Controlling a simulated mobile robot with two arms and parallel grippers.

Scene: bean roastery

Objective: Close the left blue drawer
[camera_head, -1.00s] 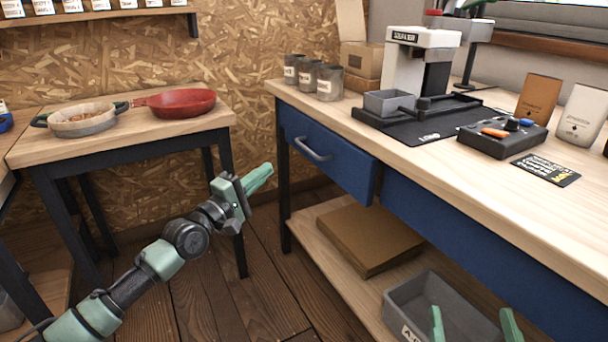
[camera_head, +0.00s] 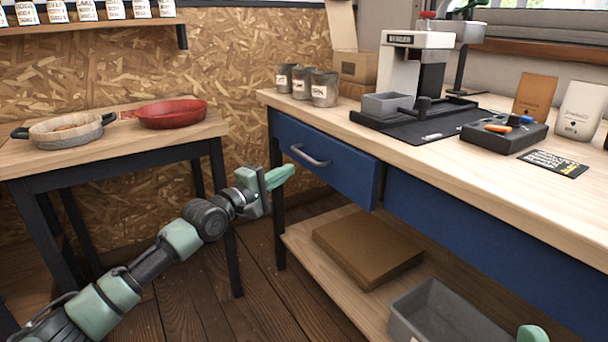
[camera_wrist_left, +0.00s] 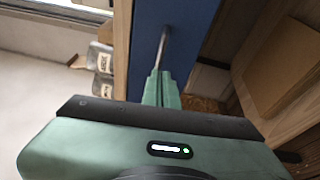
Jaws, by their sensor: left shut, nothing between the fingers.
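The left blue drawer (camera_head: 345,173) is under the worktop, its front standing out a little past the blue panel to its right. Its curved grey handle (camera_head: 310,156) faces me. My left gripper (camera_head: 284,174) is shut and empty, in front of the drawer front and just below and left of the handle. In the left wrist view, the shut fingers (camera_wrist_left: 161,88) point at the blue drawer front (camera_wrist_left: 185,25), with the handle (camera_wrist_left: 164,45) just beyond the tips. I cannot tell whether they touch it. Only a green tip of my right gripper (camera_head: 532,333) shows at the bottom edge.
The worktop (camera_head: 440,165) holds several jars, a coffee machine (camera_head: 415,65) and bags. A cardboard box (camera_head: 368,247) and a grey bin (camera_head: 440,310) are on the lower shelf. A side table (camera_head: 95,160) with two pans stands at left.

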